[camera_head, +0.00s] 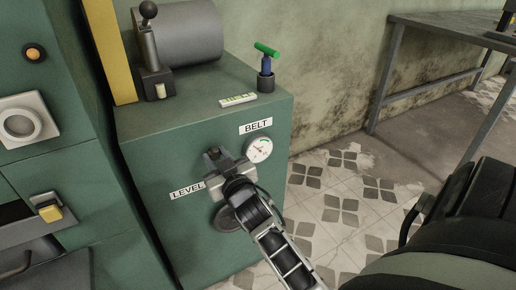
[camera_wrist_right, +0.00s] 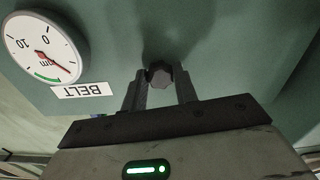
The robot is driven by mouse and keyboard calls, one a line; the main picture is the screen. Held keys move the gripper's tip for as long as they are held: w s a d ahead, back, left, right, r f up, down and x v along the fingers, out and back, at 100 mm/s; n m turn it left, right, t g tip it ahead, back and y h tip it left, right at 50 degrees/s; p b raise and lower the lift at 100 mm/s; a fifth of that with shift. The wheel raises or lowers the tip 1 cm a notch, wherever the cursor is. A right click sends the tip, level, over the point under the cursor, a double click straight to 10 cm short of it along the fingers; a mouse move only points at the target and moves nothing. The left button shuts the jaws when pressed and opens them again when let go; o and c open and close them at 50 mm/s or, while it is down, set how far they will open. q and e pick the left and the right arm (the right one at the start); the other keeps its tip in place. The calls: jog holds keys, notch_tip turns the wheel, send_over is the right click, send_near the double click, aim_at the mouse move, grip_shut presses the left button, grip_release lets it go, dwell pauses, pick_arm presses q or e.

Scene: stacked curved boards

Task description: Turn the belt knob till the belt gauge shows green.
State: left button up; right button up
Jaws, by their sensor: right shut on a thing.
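The belt gauge (camera_head: 258,149) is a white dial on the front of the green cabinet, below the BELT label (camera_head: 256,126). In the right wrist view the gauge (camera_wrist_right: 45,48) appears upside down. Its red needle points close beside one end of a short green arc; the tip looks just outside the green. My right gripper (camera_head: 217,160) is at the cabinet front, left of the gauge. In the right wrist view its fingers (camera_wrist_right: 160,88) are shut on the dark belt knob (camera_wrist_right: 160,75), one on each side. The head view mostly hides the knob. My left gripper is not in view.
A LEVEL label (camera_head: 187,190) and a dark round wheel (camera_head: 228,218) are on the same cabinet face, near my right arm. A lever (camera_head: 150,45) and a green-handled tool in a holder (camera_head: 266,72) stand on top. A metal table (camera_head: 450,28) is at the back right.

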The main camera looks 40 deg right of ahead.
jog(key=shift+m+p, duration=0.75)
jog(key=shift+m, duration=0.95)
jog(key=shift+m+p, duration=0.45)
jog(key=shift+m, duration=0.45)
jog(key=shift+r, duration=0.2)
jog(key=shift+m+p, duration=0.65)
jog(key=shift+m, duration=0.65)
jog(key=shift+f+m, duration=0.1)
jog(key=shift+m, duration=0.3)
